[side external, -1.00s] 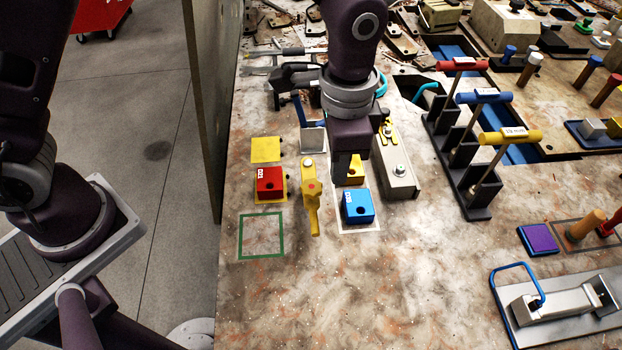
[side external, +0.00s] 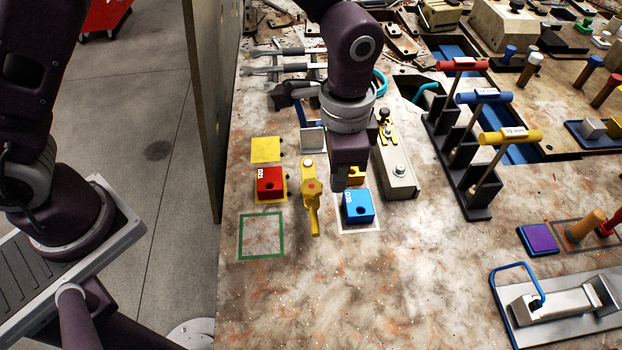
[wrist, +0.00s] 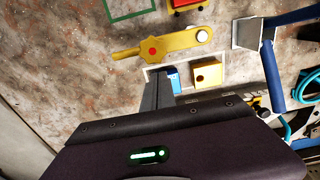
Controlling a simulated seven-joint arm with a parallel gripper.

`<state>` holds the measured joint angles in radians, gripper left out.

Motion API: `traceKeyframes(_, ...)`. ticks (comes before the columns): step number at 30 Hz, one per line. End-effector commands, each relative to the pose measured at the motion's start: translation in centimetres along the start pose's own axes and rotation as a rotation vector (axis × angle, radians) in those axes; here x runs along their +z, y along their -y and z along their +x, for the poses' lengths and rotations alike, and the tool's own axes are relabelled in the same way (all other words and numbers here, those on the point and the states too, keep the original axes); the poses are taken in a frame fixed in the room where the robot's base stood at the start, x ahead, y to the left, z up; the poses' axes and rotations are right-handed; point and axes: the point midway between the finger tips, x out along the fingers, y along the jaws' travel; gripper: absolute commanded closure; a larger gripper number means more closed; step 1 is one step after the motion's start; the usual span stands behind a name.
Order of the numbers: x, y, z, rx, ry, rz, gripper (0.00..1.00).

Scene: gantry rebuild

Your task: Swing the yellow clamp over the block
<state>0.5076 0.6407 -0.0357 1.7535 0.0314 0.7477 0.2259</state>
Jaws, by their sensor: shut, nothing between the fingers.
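The yellow clamp (side external: 311,205) lies between the red block (side external: 269,181) and the blue block (side external: 358,207), its arm pointing toward the near side. In the wrist view the clamp (wrist: 180,42) shows whole, with a red spot and a silver pivot end. The blue block stands in a white outline; in the wrist view it (wrist: 173,81) is mostly hidden by my fingers. The red block is on a yellow pad. My gripper (side external: 338,189) is shut and empty, just right of the clamp and beside the blue block. I see a gap to the clamp in the wrist view.
A small yellow block (side external: 356,175) stands behind the blue one. A yellow square plate (side external: 265,150), a grey block (side external: 312,140) and a long beige fixture (side external: 397,166) surround the area. A green outline (side external: 261,236) is empty. The near bench is clear.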

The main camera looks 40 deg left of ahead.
Motion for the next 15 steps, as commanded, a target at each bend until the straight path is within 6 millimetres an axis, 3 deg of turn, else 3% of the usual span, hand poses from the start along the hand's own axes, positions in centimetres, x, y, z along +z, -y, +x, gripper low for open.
traceKeyframes(15, 0.42, -0.19, 0.47, 0.000, 0.000, 0.000, 1.00)
